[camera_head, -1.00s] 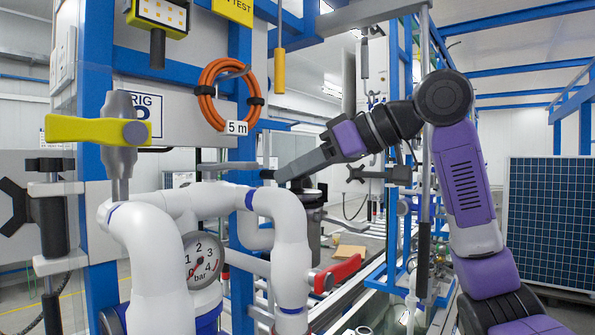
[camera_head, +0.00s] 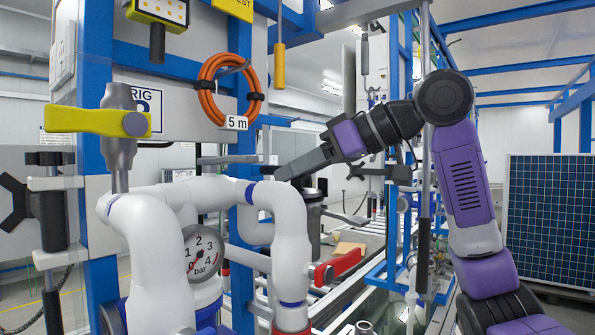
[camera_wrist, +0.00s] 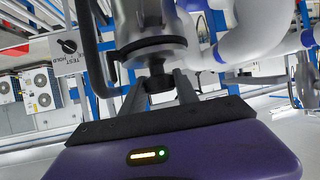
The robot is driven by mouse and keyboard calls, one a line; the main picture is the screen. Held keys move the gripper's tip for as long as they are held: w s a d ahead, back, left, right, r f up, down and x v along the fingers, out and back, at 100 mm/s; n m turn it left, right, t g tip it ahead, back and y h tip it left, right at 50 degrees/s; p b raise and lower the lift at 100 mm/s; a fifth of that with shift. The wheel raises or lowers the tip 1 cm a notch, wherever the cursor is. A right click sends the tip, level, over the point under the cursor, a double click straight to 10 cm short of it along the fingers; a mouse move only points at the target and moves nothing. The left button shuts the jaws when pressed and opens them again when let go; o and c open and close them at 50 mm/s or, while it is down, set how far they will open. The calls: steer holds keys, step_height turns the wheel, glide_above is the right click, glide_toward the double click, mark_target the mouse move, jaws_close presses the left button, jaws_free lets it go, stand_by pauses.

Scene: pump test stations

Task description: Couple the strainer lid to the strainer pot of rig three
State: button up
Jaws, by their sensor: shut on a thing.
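My gripper (camera_wrist: 158,92) is shut on a dark knob (camera_wrist: 157,80), apparently that of the strainer lid (camera_wrist: 150,49), a dark-edged round cap in the wrist view. A grey metal cylinder (camera_wrist: 142,18), seemingly the strainer pot, lies directly beyond the lid. I cannot tell whether the two touch or are coupled. In the head view my gripper (camera_head: 280,173) reaches left above a grey cylindrical pot (camera_head: 313,222), and its fingertips are partly hidden behind the white pipe. The pot's lower part is also hidden.
Thick white pipes (camera_head: 282,225) stand close in front, with a pressure gauge (camera_head: 203,250) and a red lever (camera_head: 338,268). A yellow-handled valve (camera_head: 98,122) is at left. An orange cable coil (camera_head: 228,90) hangs above. A solar panel (camera_head: 550,225) stands at right.

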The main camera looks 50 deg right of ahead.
steer(key=o, duration=1.2)
steer(key=v, duration=0.8)
steer(key=shift+b, duration=0.4)
steer(key=shift+f, duration=0.1)
